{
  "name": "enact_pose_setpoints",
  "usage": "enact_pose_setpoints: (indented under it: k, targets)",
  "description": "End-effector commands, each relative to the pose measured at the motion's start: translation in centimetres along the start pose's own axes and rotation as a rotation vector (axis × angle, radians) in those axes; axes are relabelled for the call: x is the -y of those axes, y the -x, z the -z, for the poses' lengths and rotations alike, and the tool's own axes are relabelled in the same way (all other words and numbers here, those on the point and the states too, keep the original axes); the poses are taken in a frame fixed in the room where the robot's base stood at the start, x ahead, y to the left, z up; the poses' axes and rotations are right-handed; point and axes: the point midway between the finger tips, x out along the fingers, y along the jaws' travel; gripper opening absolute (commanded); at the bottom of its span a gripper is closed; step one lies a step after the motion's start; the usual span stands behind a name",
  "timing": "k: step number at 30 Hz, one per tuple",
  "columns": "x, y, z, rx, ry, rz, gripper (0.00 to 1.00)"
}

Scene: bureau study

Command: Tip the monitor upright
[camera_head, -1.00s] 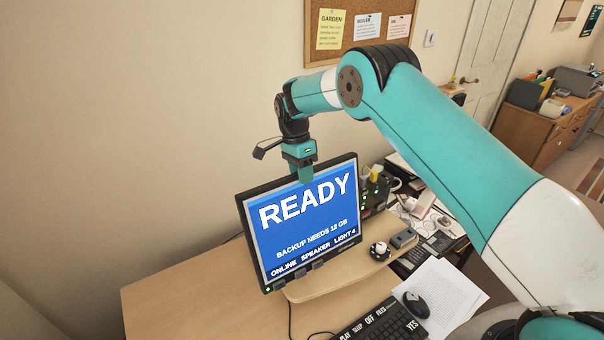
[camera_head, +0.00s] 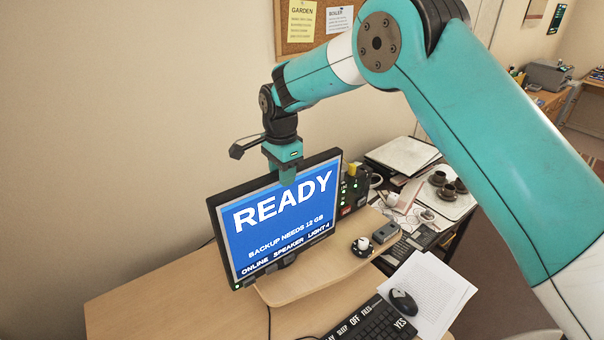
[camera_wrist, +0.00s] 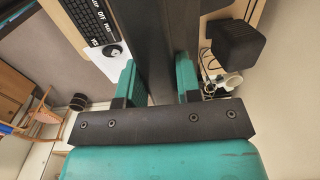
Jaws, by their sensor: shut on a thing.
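The monitor (camera_head: 282,229) stands on the desk in the head view, at the left end of a raised wooden stand. Its blue screen reads "READY" and "BACKUP NEEDS 12 GB". The monitor looks near upright, with its top edge sloping up to the right in the picture. My gripper (camera_head: 287,178) points down at the top edge and is shut on it. In the wrist view the dark monitor edge (camera_wrist: 165,50) runs between my two teal fingers (camera_wrist: 158,85). The monitor's back and foot are mostly hidden.
A keyboard (camera_head: 378,322), mouse (camera_head: 403,301) and papers (camera_head: 437,290) lie in front. A tray with cups (camera_head: 452,200) is behind right. The desk's left is bare.

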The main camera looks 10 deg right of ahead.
Motion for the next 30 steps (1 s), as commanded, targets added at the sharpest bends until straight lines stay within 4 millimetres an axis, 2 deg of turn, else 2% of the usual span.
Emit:
enact_pose_setpoints:
  k: [3,10,11,12,14,23,26,30]
  targets:
    - [-0.1,-0.1,-0.7,0.0,0.007,0.005,0.0]
    - [-0.1,0.0,-0.7,-0.001,0.007,0.001,0.0]
    - [-0.1,0.0,-0.7,-0.001,0.007,0.0,0.37]
    - [-0.1,0.0,-0.7,-0.001,0.007,0.0,0.46]
    - [-0.1,0.0,-0.7,-0.001,0.007,0.001,0.57]
    - [-0.1,0.1,-0.7,0.0,0.007,0.004,0.57]
    - [0.0,0.9,-0.7,-0.001,0.007,0.006,0.57]
    - [0.0,3.3,-0.6,-0.001,0.007,0.01,0.57]
